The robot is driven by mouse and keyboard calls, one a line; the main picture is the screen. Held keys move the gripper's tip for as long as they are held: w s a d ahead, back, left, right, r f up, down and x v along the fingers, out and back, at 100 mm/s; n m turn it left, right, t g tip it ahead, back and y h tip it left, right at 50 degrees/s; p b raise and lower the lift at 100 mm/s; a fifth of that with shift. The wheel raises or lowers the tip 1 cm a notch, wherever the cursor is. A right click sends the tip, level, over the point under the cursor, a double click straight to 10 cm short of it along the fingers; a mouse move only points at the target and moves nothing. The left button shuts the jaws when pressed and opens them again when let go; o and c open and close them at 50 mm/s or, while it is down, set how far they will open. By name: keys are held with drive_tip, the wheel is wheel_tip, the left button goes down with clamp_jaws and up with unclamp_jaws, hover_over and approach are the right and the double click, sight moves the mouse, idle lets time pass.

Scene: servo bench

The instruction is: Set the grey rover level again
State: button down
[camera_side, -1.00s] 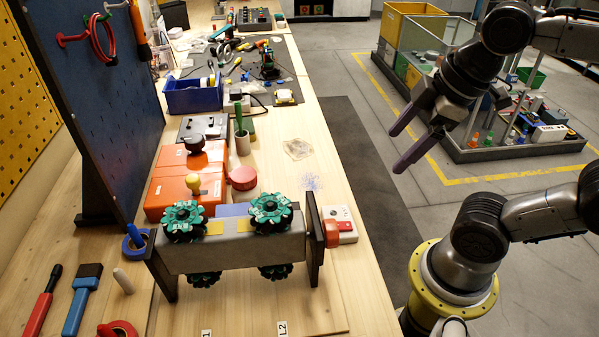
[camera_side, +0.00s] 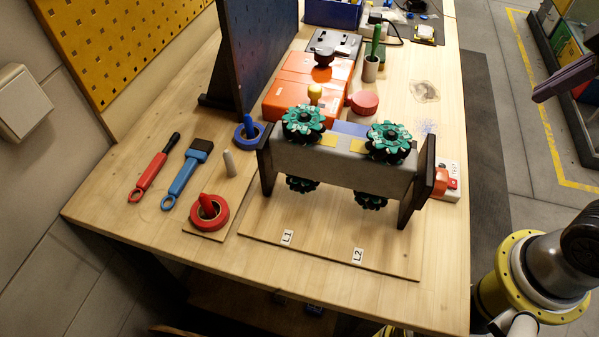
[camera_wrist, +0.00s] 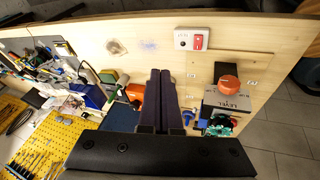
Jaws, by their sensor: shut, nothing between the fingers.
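The grey rover (camera_side: 345,165) hangs between two dark end posts on a wooden board in the side view. Two green wheels show along its upper edge and two darker ones below its body. Its long edge runs roughly along the board's front edge; I cannot tell how far it is turned about its length. An orange knob (camera_side: 440,182) is at the right post. It also shows in the wrist view (camera_wrist: 229,82), with the rover partly seen below it. My gripper (camera_side: 540,97) is at the right edge, apart from the rover. Its dark fingers (camera_wrist: 160,75) are together and empty.
A white box with a red switch (camera_wrist: 190,40) lies near the knob. Orange cases (camera_side: 308,85) and a red round lid (camera_side: 364,102) stand behind the rover. A dark pegboard (camera_side: 255,45) rises at left. The front bench is clear.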

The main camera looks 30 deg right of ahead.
drive_tip(key=w+a+r+n+g, duration=0.1)
drive_tip(key=w+a+r+n, duration=0.1)
drive_tip(key=w+a+n, duration=0.6)
drive_tip(key=w+a+r+n+g, duration=0.1)
drive_tip(key=w+a+r+n, duration=0.2)
drive_tip(key=w+a+n, duration=0.45)
drive_tip(key=s+a+f+n, duration=0.1)
drive_tip(key=a, duration=0.4)
drive_tip(key=s+a+f, duration=0.1)
drive_tip(key=a+f, duration=0.1)
drive_tip(key=a, duration=0.3)
drive_tip(key=s+a+f+n+h, duration=0.1)
drive_tip(key=a+f, duration=0.1)
drive_tip(key=a, duration=0.3)
drive_tip(key=shift+a+f+n+g, duration=0.1)
drive_tip(key=shift+a+n+g, duration=0.25)
drive_tip(key=shift+a+g, duration=0.05)
drive_tip(key=s+a+f+n, duration=0.2)
drive_tip(key=s+a+f, duration=0.3)
drive_tip(key=a, duration=0.2)
drive_tip(key=shift+h, duration=0.3)
drive_tip(key=x, duration=0.9)
drive_tip(key=shift+w+d+f, duration=0.15)
drive_tip(key=shift+d+f, duration=0.05)
drive_tip(key=shift+f, duration=0.05)
drive_tip(key=shift+w+d+f, duration=0.15)
drive_tip(key=shift+w+d, duration=0.65)
drive_tip(key=shift+w, duration=0.1)
drive_tip(key=shift+w+d, duration=0.6)
